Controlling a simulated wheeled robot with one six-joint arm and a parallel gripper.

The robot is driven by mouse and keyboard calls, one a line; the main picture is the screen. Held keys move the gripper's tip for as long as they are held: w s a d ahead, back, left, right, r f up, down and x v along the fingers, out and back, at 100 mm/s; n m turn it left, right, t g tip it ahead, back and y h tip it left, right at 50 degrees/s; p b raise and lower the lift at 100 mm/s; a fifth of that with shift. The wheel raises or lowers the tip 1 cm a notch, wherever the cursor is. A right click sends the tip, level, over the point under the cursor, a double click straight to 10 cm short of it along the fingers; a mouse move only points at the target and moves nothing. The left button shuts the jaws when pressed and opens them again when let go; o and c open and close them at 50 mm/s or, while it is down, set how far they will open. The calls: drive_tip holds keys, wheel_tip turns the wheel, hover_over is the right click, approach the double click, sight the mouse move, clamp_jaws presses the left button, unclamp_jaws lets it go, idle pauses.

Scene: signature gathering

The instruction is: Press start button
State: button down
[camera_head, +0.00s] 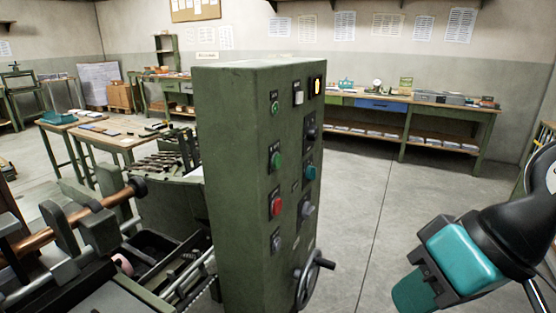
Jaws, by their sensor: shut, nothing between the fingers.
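The tall green control cabinet (233,180) stands in the centre of the view. Its panel faces right and holds two columns of controls. A green button (276,161) and a red button (276,206) sit in the left column, and a teal button (311,173) sits in the right column. A small green control (275,107), a white one (298,96) and a lit yellowish one (317,86) are near the top. The labels are too small to read. My teal and black gripper (428,280) is at the lower right, shut and empty, apart from the panel. Its fingertips are hard to make out.
A black handwheel (309,280) juts from the cabinet's lower right. Machine parts with a copper-coloured bar (75,228) fill the lower left. Open concrete floor (385,205) lies between the cabinet and my arm. A long workbench (405,103) stands along the back wall.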

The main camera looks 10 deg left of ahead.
drive_tip(key=w+a+r+m+t+y, duration=0.1)
drive_tip(key=w+a+m+t+y, duration=0.1)
drive_tip(key=w+a+m+y, duration=0.35)
drive_tip(key=m+t+p, duration=0.2)
drive_tip(key=m+t, duration=0.7)
drive_tip(key=m, duration=0.4)
approach(277, 161)
drive_tip(key=d, duration=0.2)
drive_tip(key=w+d+m+t+h, duration=0.1)
drive_tip(key=m, duration=0.1)
drive_tip(key=w+d+f+m+t+h, duration=0.1)
drive_tip(key=m+t, duration=0.1)
drive_tip(key=m, duration=0.1)
drive_tip(key=w+d+f+m+t+h, duration=0.1)
drive_tip(key=m+t+h, duration=0.1)
drive_tip(key=m, duration=0.1)
drive_tip(key=shift+w+d+f+p, duration=0.15)
drive_tip(key=shift+w+d+p, duration=0.1)
drive_tip(key=shift+d+p, duration=0.15)
drive_tip(key=shift+a, duration=0.15)
drive_tip(key=w+a+p, duration=0.3)
drive_tip(key=a+p, duration=0.5)
drive_tip(key=p, duration=0.7)
